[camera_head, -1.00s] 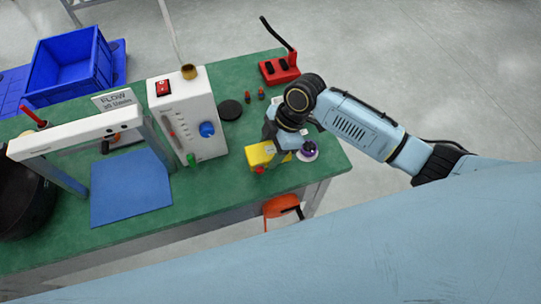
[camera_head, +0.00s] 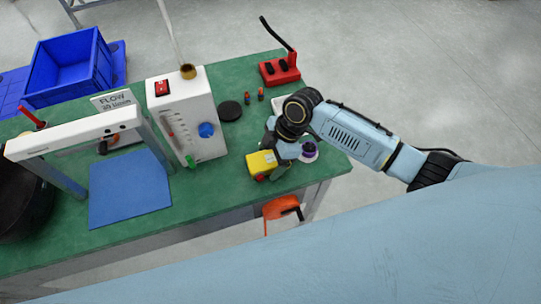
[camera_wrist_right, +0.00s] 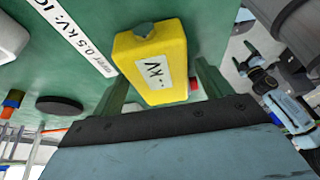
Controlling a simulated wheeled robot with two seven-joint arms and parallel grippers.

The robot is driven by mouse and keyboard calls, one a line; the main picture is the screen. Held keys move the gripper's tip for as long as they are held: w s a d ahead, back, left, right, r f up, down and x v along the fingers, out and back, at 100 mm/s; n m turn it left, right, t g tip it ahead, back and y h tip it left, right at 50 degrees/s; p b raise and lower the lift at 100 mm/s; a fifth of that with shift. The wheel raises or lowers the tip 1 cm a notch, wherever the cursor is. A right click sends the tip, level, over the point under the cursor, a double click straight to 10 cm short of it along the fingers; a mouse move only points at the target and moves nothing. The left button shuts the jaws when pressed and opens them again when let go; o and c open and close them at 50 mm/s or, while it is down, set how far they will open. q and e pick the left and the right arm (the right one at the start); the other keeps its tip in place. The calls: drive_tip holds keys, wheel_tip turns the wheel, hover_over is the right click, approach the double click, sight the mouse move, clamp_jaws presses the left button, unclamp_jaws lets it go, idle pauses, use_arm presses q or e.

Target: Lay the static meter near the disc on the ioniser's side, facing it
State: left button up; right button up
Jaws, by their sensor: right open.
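The static meter is a yellow box (camera_head: 262,163) with a white "kV" label and a red button, near the front right of the green bench. In the right wrist view the meter (camera_wrist_right: 152,62) lies between the two fingers of my right gripper (camera_wrist_right: 160,85), which is open around it. In the head view my right gripper (camera_head: 281,147) is at the meter's right end, partly hidden by its own wrist. A flat black disc (camera_head: 230,110) lies behind the meter; it also shows in the wrist view (camera_wrist_right: 62,105). I cannot tell which unit is the ioniser. My left gripper is not in view.
A white flow unit (camera_head: 203,128) with a red switch stands left of the meter. Left of it are a white frame (camera_head: 70,137) and a blue mat (camera_head: 130,190). A red stand (camera_head: 279,71) is at the back right. A purple-topped round item (camera_head: 308,151) sits by my right gripper.

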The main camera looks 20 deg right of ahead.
drive_tip(key=p+v, duration=0.1)
drive_tip(key=v, duration=1.1)
